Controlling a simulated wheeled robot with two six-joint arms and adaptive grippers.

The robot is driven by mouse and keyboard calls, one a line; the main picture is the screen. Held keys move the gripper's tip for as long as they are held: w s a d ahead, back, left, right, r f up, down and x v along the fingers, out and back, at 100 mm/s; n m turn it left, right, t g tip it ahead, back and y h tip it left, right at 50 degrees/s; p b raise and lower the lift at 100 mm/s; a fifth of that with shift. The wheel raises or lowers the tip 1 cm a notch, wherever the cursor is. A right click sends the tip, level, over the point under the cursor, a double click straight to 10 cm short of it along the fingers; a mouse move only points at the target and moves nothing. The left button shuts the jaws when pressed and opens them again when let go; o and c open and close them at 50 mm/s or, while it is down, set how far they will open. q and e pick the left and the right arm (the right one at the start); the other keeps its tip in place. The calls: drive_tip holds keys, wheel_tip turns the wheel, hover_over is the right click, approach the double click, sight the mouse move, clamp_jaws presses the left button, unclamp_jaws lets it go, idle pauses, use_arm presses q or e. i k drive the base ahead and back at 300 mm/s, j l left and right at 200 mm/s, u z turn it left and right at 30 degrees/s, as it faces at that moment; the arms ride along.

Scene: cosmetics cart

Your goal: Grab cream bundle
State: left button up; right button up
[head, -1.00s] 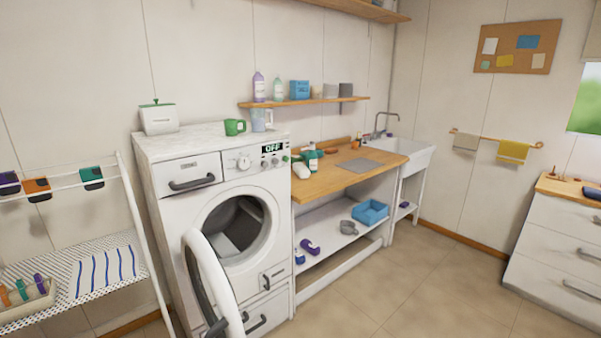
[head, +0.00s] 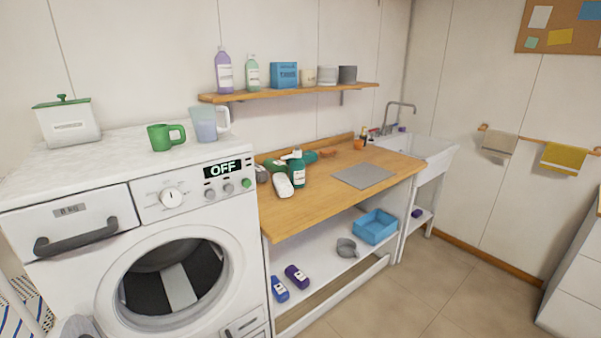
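No thing in the head view can be told for sure as the cream bundle. A cluster of containers stands and lies at the left end of the wooden counter (head: 335,205). In it are a dark green pump bottle (head: 298,172), a white bottle or tube (head: 283,186) lying in front, and green items (head: 275,165) partly hidden behind. Whether any are tied together cannot be told. Neither of my grippers shows.
A washing machine (head: 130,210) fills the left, with a green mug (head: 166,137) and a jug (head: 210,124) on top. A wooden shelf (head: 290,94) holds bottles and tubs. Below the counter are a blue basin (head: 375,227) and small bottles. Floor (head: 440,290) at right is clear.

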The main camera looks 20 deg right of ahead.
sight(284, 188)
drive_tip(key=i+l, duration=0.15)
drive_tip(key=i, duration=0.35)
drive_tip(key=i+l, duration=0.1)
drive_tip(key=i, duration=0.4)
drive_tip(key=i+l+z, duration=0.1)
drive_tip(key=i, duration=0.4)
